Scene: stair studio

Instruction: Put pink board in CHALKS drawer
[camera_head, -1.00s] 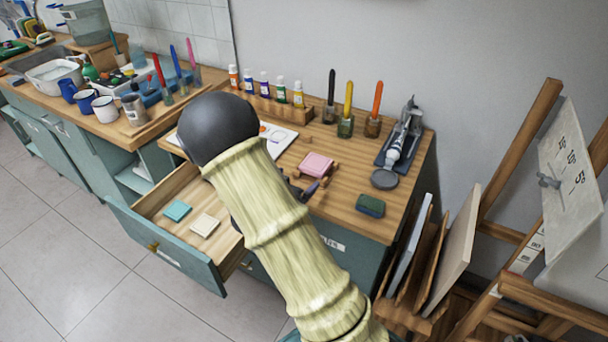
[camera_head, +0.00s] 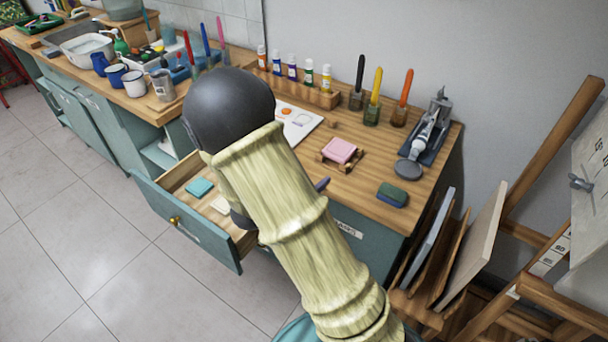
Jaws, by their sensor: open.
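The pink board (camera_head: 340,150) lies flat on a small wooden stand on the worktop, to the right of my arm. A drawer (camera_head: 186,228) stands open at the left of my arm. A teal block (camera_head: 200,188) and a partly hidden cream block (camera_head: 221,205) lie inside it. The label on its front is too small to read. My gripper (camera_head: 322,184) is mostly hidden behind my arm; only a dark tip shows, below and left of the pink board and apart from it. It is open, and the pink board is not in it.
A green-blue sponge (camera_head: 392,195) and a grey round lid (camera_head: 408,170) lie right of the board. Paint bottles (camera_head: 292,68) and brush jars (camera_head: 372,112) line the back. White paper (camera_head: 298,120) lies behind my arm. Panels (camera_head: 470,245) lean at the right.

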